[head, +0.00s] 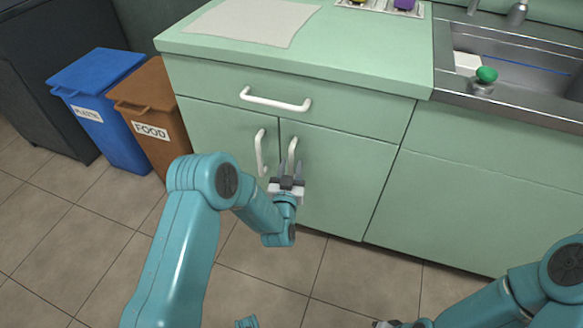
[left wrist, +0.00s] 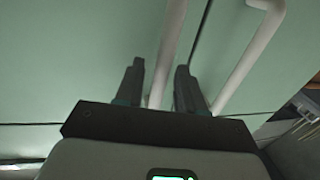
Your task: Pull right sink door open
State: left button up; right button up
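The green cabinet has two lower doors, both shut. The right door (head: 345,180) has a white upright bar handle (head: 292,152) near its left edge. My left gripper (head: 291,170) is in front of this handle, its fingers pointing at the door. It is open, one finger on each side of the handle. In the left wrist view a white handle bar (left wrist: 168,45) shows between the open fingers (left wrist: 160,80); contact cannot be told.
The left door's handle (head: 260,152) is close beside my left gripper. A drawer handle (head: 275,99) is above. A brown food bin (head: 155,115) and blue bin (head: 105,105) stand left. The sink (head: 510,75) is at right. The tiled floor before the cabinet is clear.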

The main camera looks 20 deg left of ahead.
pick_arm(q)
jog(key=shift+w+a, duration=0.1)
jog(key=shift+w, duration=0.55)
grip_shut()
jog(key=shift+s, duration=0.15)
